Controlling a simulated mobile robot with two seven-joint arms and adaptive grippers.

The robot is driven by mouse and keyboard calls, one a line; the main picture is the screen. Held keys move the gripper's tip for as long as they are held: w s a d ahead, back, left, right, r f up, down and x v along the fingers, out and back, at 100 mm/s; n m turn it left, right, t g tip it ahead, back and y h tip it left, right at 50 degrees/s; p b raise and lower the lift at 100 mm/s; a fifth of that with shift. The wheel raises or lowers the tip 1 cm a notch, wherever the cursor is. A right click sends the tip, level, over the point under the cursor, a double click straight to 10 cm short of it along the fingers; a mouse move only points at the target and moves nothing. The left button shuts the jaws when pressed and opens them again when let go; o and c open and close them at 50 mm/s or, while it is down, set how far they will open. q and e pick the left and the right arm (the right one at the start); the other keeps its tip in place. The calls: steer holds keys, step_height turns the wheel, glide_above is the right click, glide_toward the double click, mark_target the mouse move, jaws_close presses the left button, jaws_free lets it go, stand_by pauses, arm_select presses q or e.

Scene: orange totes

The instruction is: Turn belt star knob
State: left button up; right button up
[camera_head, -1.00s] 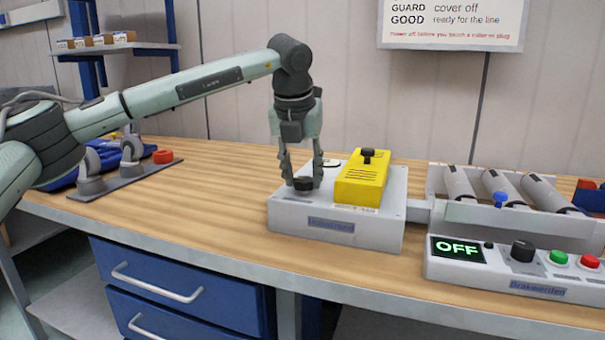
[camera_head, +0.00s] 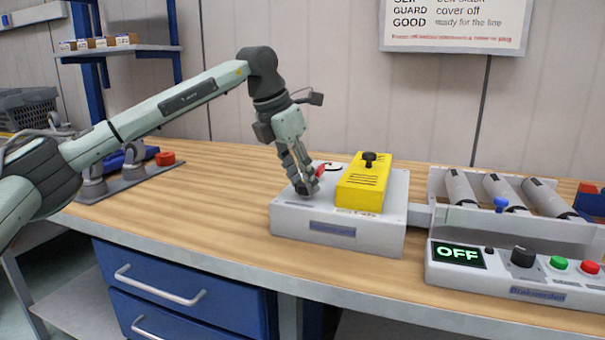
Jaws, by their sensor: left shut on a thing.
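A pale grey box (camera_head: 285,219) stands on the wooden bench, with a dark star knob on the left part of its top. My left gripper (camera_head: 308,187) comes down on that knob at a tilt and is shut on it. The fingers hide most of the knob. A small red part (camera_head: 321,170) shows just behind the fingers, beside a white-and-black mark on the box top. A yellow cover (camera_head: 362,188) with a black knob (camera_head: 369,159) sits on the box, right of the gripper. My right gripper is out of view.
In front is a control panel (camera_head: 440,275) whose display reads OFF (camera_head: 458,253). A dark fixture and red piece (camera_head: 165,158) lie at the left. The bench between is clear.

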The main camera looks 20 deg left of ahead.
arm_select(q)
steer(key=shift+w+a+m+g+h, duration=0.1)
steer(key=shift+m+g+h, duration=0.2)
steer(key=shift+m, duration=0.65)
steer(key=shift+w+m+g+h, duration=0.1)
steer(key=shift+m+g+h, duration=0.15)
steer(key=shift+m, duration=0.7)
steer(key=o, duration=1.2)
steer(key=shift+c, duration=0.2)
steer(key=v, duration=1.2)
